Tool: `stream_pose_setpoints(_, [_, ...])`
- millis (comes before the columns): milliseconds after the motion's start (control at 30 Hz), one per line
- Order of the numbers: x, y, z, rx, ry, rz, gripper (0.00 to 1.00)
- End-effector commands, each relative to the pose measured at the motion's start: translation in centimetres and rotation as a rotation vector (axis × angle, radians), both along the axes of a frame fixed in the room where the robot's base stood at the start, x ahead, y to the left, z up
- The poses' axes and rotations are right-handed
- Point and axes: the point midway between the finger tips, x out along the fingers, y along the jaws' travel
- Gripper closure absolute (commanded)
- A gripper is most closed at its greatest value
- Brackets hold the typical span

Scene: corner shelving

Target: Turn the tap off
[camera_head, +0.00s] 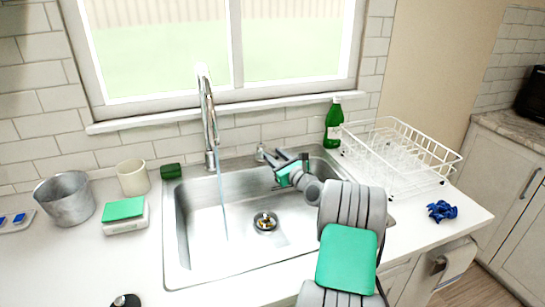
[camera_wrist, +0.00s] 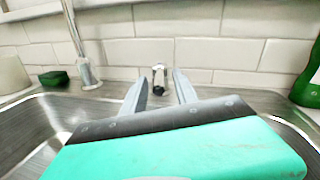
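The tap has a tall chrome spout (camera_head: 209,115) behind the sink, and a thin stream of water (camera_head: 222,200) runs from it into the basin. The spout also shows at the left of the wrist view (camera_wrist: 78,45). A small chrome tap handle (camera_head: 260,153) stands separately to the right of the spout, on the back rim. My gripper (camera_head: 270,156) is over the back right of the basin, pointing at the handle. In the wrist view, my gripper (camera_wrist: 159,75) is open and empty. The handle (camera_wrist: 159,72) appears between its fingertips, seemingly just beyond them; contact cannot be told.
The metal sink (camera_head: 190,235) is around and below my gripper. A green soap bottle (camera_head: 333,124) and a white dish rack (camera_head: 400,155) stand to the right. A green sponge (camera_head: 171,171) lies left of the spout. The tiled wall and window sill (camera_head: 235,108) are close behind.

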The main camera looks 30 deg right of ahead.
Motion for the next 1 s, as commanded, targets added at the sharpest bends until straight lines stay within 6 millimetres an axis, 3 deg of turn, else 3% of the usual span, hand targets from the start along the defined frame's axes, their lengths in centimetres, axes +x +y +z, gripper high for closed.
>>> stream_pose_setpoints(267, [0.38, 0.14, -0.06, -0.001, 0.001, 0.002, 0.66])
stream_pose_setpoints(700, [0.39, 0.21, -0.04, -0.001, 0.002, 0.003, 1.0])
stream_pose_setpoints(1000, [0.38, 0.21, -0.03, -0.001, 0.002, 0.003, 1.0])
